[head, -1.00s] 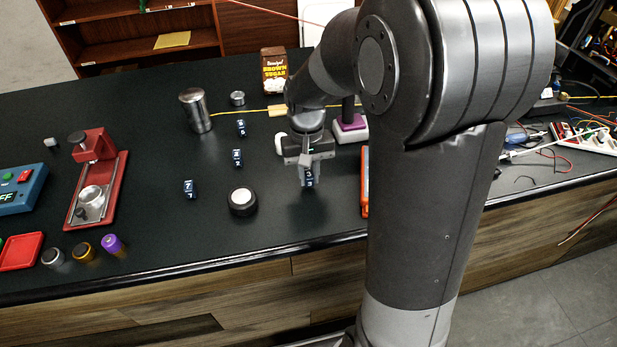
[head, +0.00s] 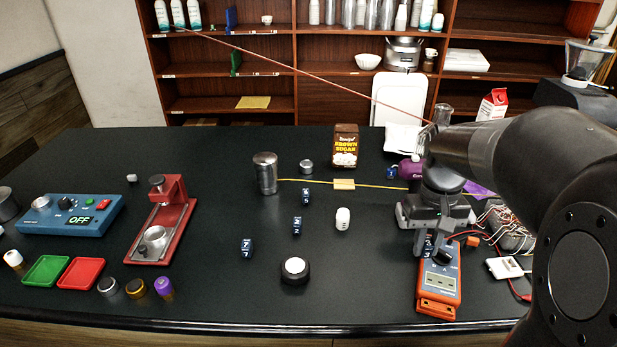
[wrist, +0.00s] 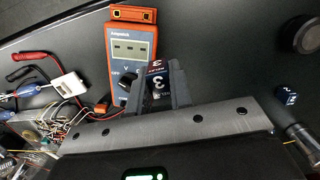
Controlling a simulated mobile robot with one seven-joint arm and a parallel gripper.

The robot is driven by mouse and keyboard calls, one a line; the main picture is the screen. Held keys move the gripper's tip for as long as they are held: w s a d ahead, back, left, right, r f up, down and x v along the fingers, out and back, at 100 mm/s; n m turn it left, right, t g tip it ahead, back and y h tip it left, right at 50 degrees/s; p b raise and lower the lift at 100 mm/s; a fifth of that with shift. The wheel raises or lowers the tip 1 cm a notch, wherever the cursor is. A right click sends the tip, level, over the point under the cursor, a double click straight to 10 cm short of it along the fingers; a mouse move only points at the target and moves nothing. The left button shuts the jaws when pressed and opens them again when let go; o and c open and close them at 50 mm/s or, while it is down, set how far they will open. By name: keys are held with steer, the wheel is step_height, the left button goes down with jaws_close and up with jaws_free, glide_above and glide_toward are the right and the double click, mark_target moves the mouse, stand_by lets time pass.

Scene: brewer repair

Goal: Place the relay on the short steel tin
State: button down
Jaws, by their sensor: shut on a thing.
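My gripper (head: 432,246) is shut on a dark blue block marked 3 (wrist: 157,84), which seems to be the relay. In the wrist view the block sits between the two fingers. In the head view it is mostly hidden by the fingers (head: 428,243). The gripper is over the upper part of an orange multimeter (head: 440,285); whether the block touches the meter I cannot tell. The short steel tin (head: 306,167) stands at the back middle of the table, to the right of a taller steel canister (head: 265,172), far left of my gripper. Its top looks bare.
Other dark blue numbered blocks (head: 297,226) stand mid-table. A brown sugar box (head: 345,146) stands behind. Tangled wires (head: 505,228) lie right.

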steer(key=w+a+r+n+t, duration=0.1)
steer(key=w+a+r+n, duration=0.2)
steer(key=w+a+n, duration=0.35)
steer(key=w+a+r+n+h, duration=0.1)
steer(key=w+a+r+n, duration=0.3)
steer(key=w+n, duration=0.6)
steer(key=w+a+r+n+t, duration=0.1)
steer(key=w+a+r+n, duration=0.2)
steer(key=w+a+n, duration=0.55)
steer(key=n, duration=0.6)
glide_above(266, 156)
steer(key=shift+t, duration=0.3)
steer(key=f, duration=0.5)
steer(key=shift+s+a, duration=0.15)
steer(key=shift+s, duration=0.05)
steer(key=shift+f, duration=2)
steer(key=shift+f, duration=0.15)
steer(key=c, duration=1.3)
jaws_free()
